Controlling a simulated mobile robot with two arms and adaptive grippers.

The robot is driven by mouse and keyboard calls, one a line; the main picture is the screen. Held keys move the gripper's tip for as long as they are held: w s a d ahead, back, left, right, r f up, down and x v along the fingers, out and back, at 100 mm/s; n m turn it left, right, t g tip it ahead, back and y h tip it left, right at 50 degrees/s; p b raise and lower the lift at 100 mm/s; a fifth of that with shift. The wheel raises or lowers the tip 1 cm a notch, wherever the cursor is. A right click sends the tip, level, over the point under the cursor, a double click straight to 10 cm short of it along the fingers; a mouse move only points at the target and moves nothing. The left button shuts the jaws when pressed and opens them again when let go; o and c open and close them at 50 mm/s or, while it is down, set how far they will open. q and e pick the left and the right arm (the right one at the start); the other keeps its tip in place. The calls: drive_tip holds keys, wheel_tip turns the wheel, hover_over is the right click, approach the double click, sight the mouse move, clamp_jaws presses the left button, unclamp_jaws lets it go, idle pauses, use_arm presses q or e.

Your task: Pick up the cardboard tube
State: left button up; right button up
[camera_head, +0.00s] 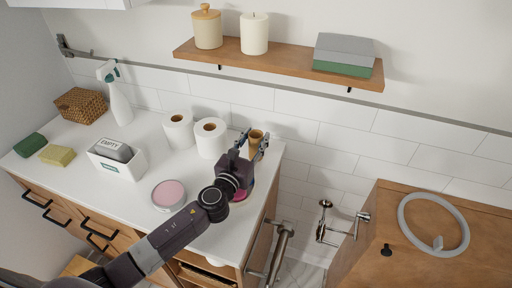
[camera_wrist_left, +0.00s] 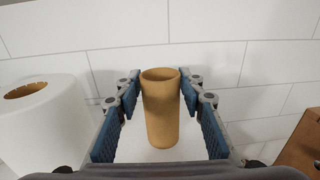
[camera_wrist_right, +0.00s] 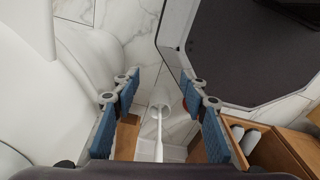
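The cardboard tube (camera_head: 256,136) is a plain brown hollow cylinder at the back right of the white counter. In the left wrist view the tube (camera_wrist_left: 161,108) stands upright with its open top facing up. My left gripper (camera_head: 255,145) reaches it from the front. In the left wrist view my left gripper's blue-padded fingers (camera_wrist_left: 160,95) are open, one on each side of the tube, with narrow gaps showing.
Two white paper rolls (camera_head: 209,138) stand left of the tube. A pink-topped round tin (camera_head: 168,194), a white box (camera_head: 119,164), a spray bottle (camera_head: 119,101) and a woven basket (camera_head: 80,105) share the counter (camera_head: 140,203). A wooden shelf (camera_head: 280,63) hangs above.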

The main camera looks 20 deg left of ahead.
use_arm(q)
drive_tip(key=w, duration=0.6)
drive_tip(key=shift+d, duration=0.3)
drive_tip(key=shift+s, duration=0.1)
drive_tip(key=shift+r, duration=0.1)
drive_tip(key=shift+c, duration=0.2)
drive_tip(key=c, duration=0.7)
drive_tip(key=shift+c, duration=0.3)
